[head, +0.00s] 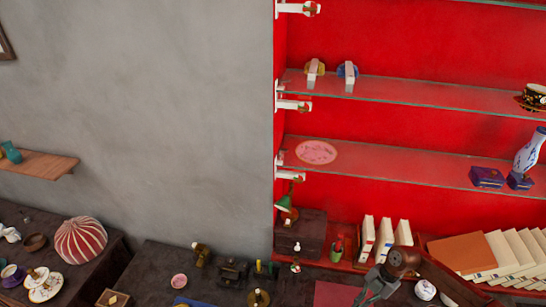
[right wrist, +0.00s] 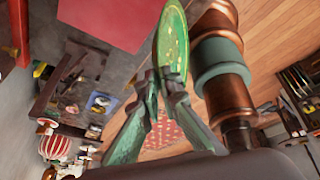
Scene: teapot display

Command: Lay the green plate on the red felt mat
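The green plate (right wrist: 173,42) shows in the right wrist view, tilted and seen partly from the side, with its lower edge between the fingertips of my right gripper (right wrist: 162,80). That gripper looks shut on it. The red felt mat (right wrist: 110,20) lies flat at the top of the right wrist view, apart from the plate. In the head view the mat (head: 335,294) shows at the bottom edge, partly cut off, and my right gripper (head: 376,286) is just right of it. I cannot make out the plate in the head view. My left gripper is not in view.
A copper and green column-like object (right wrist: 220,65) stands close beside the plate in the right wrist view. White books (head: 384,238) stand behind the mat, and a dark box (head: 300,234) is behind left. Small items, including a brass piece (head: 257,298), lie to its left.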

